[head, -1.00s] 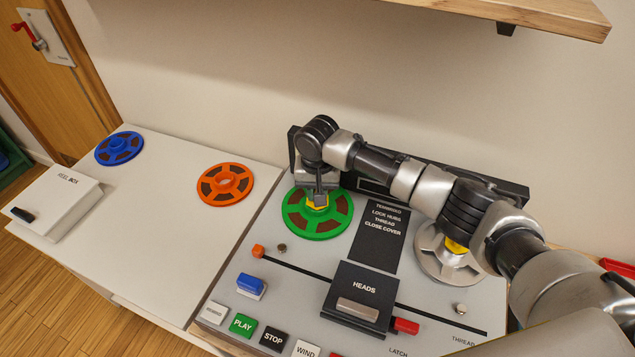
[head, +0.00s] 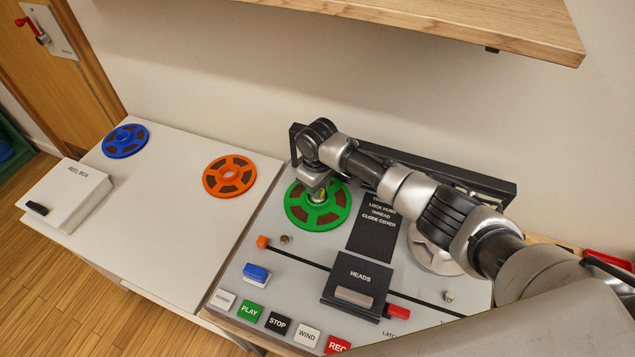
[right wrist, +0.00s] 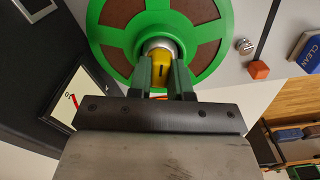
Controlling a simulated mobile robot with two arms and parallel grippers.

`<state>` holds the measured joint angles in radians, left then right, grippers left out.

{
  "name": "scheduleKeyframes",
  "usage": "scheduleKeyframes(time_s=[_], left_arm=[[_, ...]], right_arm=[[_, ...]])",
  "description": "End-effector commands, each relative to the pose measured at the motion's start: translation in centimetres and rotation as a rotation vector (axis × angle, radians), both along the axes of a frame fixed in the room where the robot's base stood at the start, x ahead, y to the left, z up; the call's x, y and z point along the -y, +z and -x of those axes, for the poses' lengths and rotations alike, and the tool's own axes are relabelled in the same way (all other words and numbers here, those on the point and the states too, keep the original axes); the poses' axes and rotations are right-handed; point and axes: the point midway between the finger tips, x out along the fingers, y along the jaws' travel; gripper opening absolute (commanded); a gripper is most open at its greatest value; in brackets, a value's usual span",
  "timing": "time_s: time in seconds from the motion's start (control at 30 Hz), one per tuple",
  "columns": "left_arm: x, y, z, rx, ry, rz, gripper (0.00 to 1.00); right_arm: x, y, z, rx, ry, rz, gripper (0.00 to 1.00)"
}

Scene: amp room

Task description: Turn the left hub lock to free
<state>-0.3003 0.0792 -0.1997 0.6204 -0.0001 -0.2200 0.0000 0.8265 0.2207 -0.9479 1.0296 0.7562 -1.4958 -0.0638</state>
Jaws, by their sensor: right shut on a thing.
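The green reel (head: 316,214) sits on the left hub of the tape machine. The left hub lock (right wrist: 159,68), a yellow knob with a dark line on it, stands at the reel's centre on a silver hub. My right gripper (head: 319,192) is over the reel's centre, pointing down. In the right wrist view its two fingers (right wrist: 164,80) are shut on the yellow knob, one on each side. The lower part of the knob is partly hidden between the fingers. My left gripper is not in view.
The right silver hub disc (head: 430,250) is partly covered by my right arm. The heads block (head: 358,284) and a button row (head: 279,323) lie in front. An orange reel (head: 229,176), a blue reel (head: 125,141) and a reel box (head: 66,196) are on the left. A wooden shelf (head: 470,25) hangs above.

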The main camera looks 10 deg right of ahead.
Motion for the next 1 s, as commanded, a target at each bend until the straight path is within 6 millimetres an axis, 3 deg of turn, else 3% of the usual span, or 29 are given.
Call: scheduleKeyframes(time_s=[0.4,1.0], left_arm=[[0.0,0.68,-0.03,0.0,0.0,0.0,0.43],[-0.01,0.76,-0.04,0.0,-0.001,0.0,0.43]], right_arm=[[-0.05,0.04,-0.01,0.001,0.258,-0.001,0.0],[-0.06,0.03,-0.04,0.002,0.326,-0.002,0.0]])
